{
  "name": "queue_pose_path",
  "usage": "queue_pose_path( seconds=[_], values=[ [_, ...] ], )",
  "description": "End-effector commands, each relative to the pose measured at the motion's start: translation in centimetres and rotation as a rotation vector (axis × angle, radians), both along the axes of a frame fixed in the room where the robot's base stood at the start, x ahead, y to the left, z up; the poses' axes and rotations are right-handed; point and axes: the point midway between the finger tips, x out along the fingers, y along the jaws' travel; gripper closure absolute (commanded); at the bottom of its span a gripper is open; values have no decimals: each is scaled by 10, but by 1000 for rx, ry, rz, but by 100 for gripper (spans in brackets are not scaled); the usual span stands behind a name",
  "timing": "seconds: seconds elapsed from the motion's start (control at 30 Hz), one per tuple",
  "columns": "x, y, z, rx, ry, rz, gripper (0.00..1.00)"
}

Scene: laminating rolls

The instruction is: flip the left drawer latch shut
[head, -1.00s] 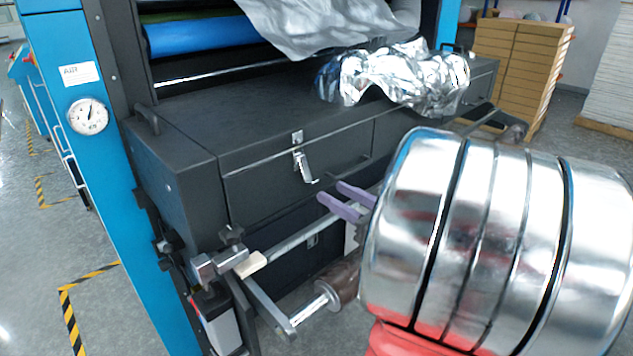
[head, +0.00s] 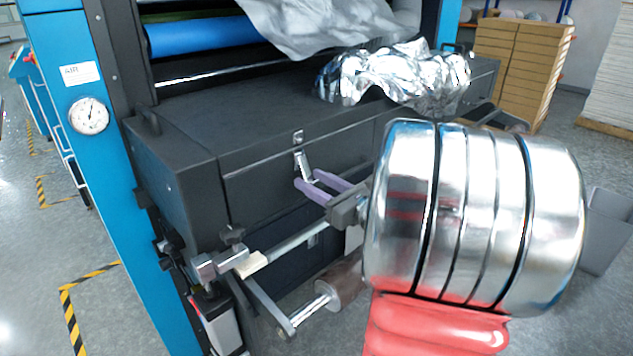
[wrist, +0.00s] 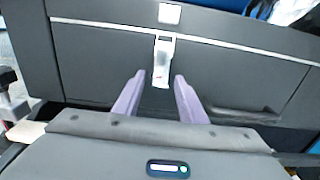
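The left drawer latch (head: 304,165) is a small silver lever on the dark drawer front (head: 260,185). Its catch plate (head: 298,137) sits above it on the cabinet's upper edge. The lever hangs down and is tilted out from the drawer face, apart from the catch. In the wrist view the latch (wrist: 163,62) hangs upper middle, below its catch (wrist: 169,13). My gripper (head: 306,181) has two purple fingers, spread apart with nothing between them. Its fingertips are just below and close to the lever's lower end; I cannot tell if they touch. In the wrist view the gripper (wrist: 158,82) straddles the lever's lower end.
A metal bar with a clamp (head: 235,258) and a roller (head: 340,285) stand out below the drawer. Crumpled silver film (head: 385,75) lies on the cabinet top. A blue machine post (head: 100,170) with a gauge stands at left. A grey bin (head: 607,230) stands at right.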

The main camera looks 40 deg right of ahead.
Motion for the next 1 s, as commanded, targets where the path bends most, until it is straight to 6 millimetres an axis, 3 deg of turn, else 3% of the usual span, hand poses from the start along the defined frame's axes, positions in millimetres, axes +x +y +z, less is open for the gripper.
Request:
queue_pose_path(
  seconds=[0.57,1.0],
  values=[
    [0,0,0,0,0,-1,99],
    [4,1,-5,7,-73,5,100]
  ],
)
